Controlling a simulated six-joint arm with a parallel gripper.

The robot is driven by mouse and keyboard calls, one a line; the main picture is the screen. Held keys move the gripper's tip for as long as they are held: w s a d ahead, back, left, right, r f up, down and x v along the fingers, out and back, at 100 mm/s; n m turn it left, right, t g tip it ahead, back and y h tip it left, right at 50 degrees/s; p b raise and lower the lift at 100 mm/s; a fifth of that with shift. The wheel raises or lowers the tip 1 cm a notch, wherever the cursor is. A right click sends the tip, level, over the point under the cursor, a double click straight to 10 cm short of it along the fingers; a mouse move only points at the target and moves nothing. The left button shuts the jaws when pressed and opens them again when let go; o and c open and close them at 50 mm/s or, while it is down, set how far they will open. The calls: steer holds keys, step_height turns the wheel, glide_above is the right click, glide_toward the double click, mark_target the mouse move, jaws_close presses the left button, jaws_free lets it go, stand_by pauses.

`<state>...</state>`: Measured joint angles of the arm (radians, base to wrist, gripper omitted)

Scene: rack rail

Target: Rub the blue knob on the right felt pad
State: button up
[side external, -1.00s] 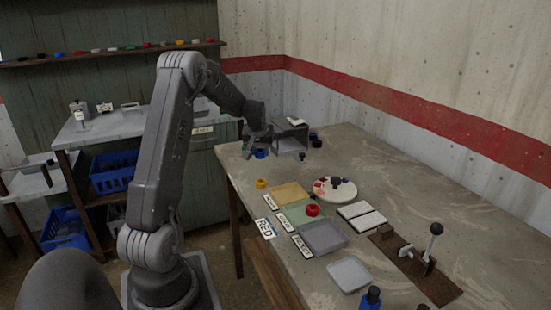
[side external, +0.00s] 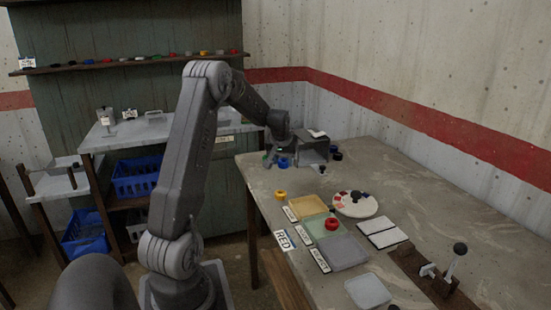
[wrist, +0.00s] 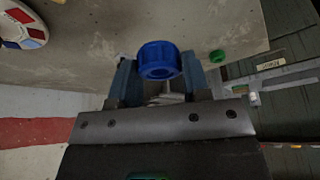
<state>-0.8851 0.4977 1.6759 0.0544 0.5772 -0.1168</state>
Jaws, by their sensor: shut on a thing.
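The blue knob (wrist: 159,60) is between my gripper's fingertips in the wrist view, its hollow ring end towards the camera. My gripper (side external: 281,158) is shut on it near the table's far left edge, beside a grey open box. The blue knob (side external: 283,163) also shows under the gripper in the side view. Two pale flat pads (side external: 377,224), which look like the felt pads, lie side by side on the table's middle right. The right one (side external: 390,238) is nearer the camera. Both look bare, and my gripper is well away from them.
The grey box (side external: 314,153) stands right beside my gripper. A green knob (wrist: 218,56) lies near the table edge. A yellow knob (side external: 280,194), a red knob (side external: 331,224), coloured trays and a round white plate (side external: 352,208) lie before the pads.

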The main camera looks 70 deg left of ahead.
steer(key=w+d+f+m+t+h, duration=0.15)
steer(key=w+d+m, duration=0.25)
steer(key=w+d, duration=1)
steer(key=m, duration=0.4)
glide_above(391, 235)
steer(key=s, duration=0.1)
step_height(391, 235, down, 2)
steer(key=shift+s+h, duration=0.15)
steer(key=shift+h, duration=0.3)
steer(key=shift+d+f, duration=0.2)
steer(key=shift+f, duration=0.15)
steer(key=shift+a+f, duration=0.1)
steer(key=shift+f, duration=2.15)
steer(key=shift+f, duration=0.3)
steer(key=o, duration=0.9)
steer(key=shift+r, duration=0.3)
